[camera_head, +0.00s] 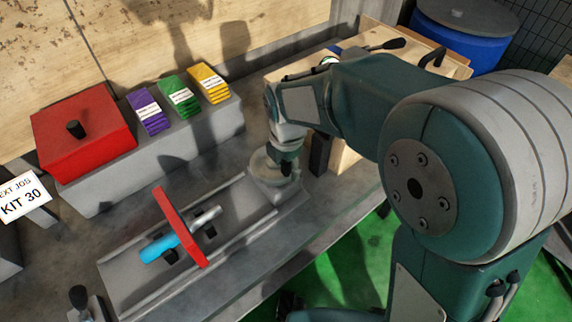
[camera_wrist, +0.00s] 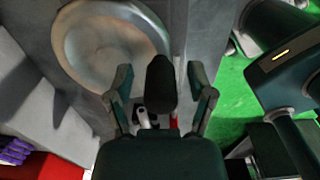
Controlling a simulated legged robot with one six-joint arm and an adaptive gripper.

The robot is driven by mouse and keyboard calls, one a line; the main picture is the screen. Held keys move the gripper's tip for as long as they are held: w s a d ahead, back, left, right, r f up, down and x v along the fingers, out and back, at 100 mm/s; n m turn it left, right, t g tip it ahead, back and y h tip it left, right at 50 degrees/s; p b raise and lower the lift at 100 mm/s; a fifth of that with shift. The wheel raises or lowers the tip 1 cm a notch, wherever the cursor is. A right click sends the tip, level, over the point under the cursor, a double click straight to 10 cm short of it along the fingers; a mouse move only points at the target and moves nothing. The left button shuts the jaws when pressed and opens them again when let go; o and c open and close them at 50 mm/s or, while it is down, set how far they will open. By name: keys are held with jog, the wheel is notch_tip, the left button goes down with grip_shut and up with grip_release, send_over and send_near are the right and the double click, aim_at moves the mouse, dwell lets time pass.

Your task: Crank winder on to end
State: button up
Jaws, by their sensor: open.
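The winder is a round pale metal wheel (camera_head: 262,166) at the right end of the grey machine bed, partly covered by my wrist. It also shows at the upper left of the wrist view (camera_wrist: 95,45). A black crank knob (camera_wrist: 160,82) stands up by the wheel's edge. My gripper (camera_wrist: 160,95) is open, with one finger on each side of the knob in the picture. I cannot tell whether either finger touches it. In the head view my gripper (camera_head: 287,160) points down over the wheel's rim and hides most of the knob.
A red bar (camera_head: 181,226) crosses a blue and silver cylinder (camera_head: 180,236) on the bed. A red box (camera_head: 82,140) and purple, green and yellow packs (camera_head: 180,96) stand on the ledge behind. A wooden box (camera_head: 345,155) and blue drum (camera_head: 455,40) are at right.

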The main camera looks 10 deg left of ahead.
grip_shut()
jog(key=shift+s+a, duration=0.1)
